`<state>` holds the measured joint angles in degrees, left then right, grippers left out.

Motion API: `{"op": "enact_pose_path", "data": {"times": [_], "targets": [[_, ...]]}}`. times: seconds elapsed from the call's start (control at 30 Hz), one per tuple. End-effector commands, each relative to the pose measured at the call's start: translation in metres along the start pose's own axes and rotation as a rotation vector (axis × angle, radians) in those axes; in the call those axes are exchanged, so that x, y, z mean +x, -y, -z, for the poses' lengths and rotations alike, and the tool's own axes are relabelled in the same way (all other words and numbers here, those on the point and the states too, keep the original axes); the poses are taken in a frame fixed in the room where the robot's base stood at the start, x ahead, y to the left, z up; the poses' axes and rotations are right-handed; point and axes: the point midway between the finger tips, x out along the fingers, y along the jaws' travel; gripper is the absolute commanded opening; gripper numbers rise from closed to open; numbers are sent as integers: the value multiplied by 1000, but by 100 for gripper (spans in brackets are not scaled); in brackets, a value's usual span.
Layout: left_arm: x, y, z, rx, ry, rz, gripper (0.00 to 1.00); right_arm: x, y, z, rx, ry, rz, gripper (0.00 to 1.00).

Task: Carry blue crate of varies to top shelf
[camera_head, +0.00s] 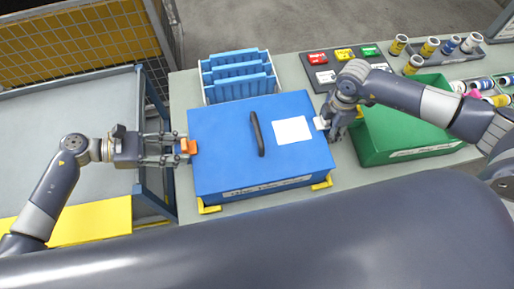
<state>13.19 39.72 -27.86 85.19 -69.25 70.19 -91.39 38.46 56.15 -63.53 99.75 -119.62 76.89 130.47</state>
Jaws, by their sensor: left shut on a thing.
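The blue crate (225,160) sits on the pale table, with a flat blue lid, a black handle (257,134) and a white label (292,130) on top. An orange grip (188,147) is on its left side and a white grip (321,123) on its right side. My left gripper (178,148) is shut on the orange grip. My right gripper (333,130) is at the crate's right side, close by the white grip; its fingers are partly hidden and I cannot tell whether they touch it.
Yellow corner brackets (208,206) stand at the crate's front corners. A green bin (385,140) is close on the right. A white rack with blue dividers (238,78) stands behind. Colored buttons (344,54) and several small cans (430,47) are at the back right. A grey surface (70,140) lies left.

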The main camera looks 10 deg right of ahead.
Motion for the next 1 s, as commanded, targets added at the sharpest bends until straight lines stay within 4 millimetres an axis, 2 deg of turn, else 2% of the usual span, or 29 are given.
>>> {"op": "enact_pose_path", "data": {"times": [0.57,1.0], "targets": [[-2,-1,-5,3,3,-3,0,-5,-1,0,0,-1,-2,0],[-13,-2,-33,2,3,-4,0,-35,-1,0,0,-1,-2,0]]}}
